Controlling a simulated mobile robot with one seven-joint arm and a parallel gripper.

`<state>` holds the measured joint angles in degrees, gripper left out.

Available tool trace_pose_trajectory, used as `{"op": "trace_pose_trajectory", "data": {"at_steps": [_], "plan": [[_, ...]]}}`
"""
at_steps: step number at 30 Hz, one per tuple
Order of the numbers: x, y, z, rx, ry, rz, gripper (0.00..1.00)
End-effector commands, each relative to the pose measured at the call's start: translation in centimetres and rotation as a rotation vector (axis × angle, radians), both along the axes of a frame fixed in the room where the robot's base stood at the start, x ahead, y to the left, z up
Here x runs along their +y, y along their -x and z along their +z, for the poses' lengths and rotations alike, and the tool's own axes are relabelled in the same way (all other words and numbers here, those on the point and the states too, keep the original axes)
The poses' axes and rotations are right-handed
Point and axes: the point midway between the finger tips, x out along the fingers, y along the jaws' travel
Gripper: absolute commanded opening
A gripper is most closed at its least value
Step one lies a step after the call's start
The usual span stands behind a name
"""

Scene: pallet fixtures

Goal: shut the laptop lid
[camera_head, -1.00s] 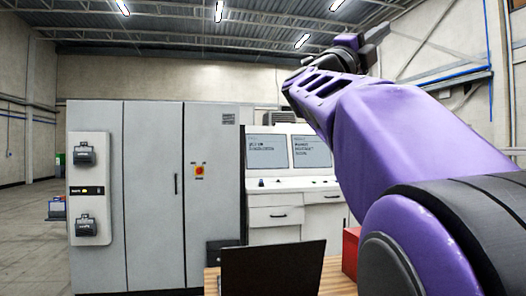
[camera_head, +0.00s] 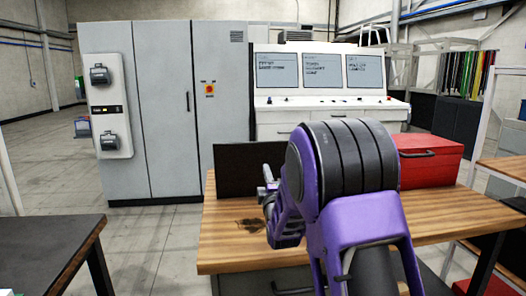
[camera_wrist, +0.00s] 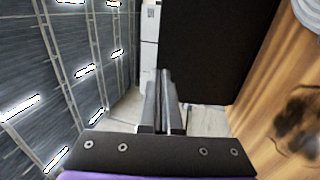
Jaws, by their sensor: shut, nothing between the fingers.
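The laptop's lid (camera_head: 236,168) is a plain dark panel standing upright on the wooden table (camera_head: 225,258), left of my arm in the head view. The laptop's base is not visible. My gripper (camera_head: 267,188) is small in the head view, in front of the right part of the lid. In the wrist view my gripper (camera_wrist: 164,75) has its two fingers together and empty. The dark lid (camera_wrist: 212,50) fills the upper middle there, just right of the fingertips. I cannot tell whether they touch it.
A red toolbox (camera_head: 428,165) stands on the table to the right of my arm. A dark stain (camera_head: 250,224) marks the tabletop. A dark table (camera_head: 45,245) is at the lower left. Grey cabinets (camera_head: 165,110) and a control console (camera_head: 325,90) stand behind.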

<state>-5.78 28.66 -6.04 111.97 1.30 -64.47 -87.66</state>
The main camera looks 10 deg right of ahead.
Motion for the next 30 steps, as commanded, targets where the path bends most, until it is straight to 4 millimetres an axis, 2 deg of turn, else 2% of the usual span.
{"op": "trace_pose_trajectory", "data": {"at_steps": [5, 21, 30], "plan": [[0.0, -1.7, 0.3, 0.001, 0.006, 0.000, 0.00], [0.0, -10.9, 2.6, -0.001, 0.003, -0.001, 0.00], [0.0, -13.2, 3.3, 0.000, 0.004, -0.001, 0.00]]}}
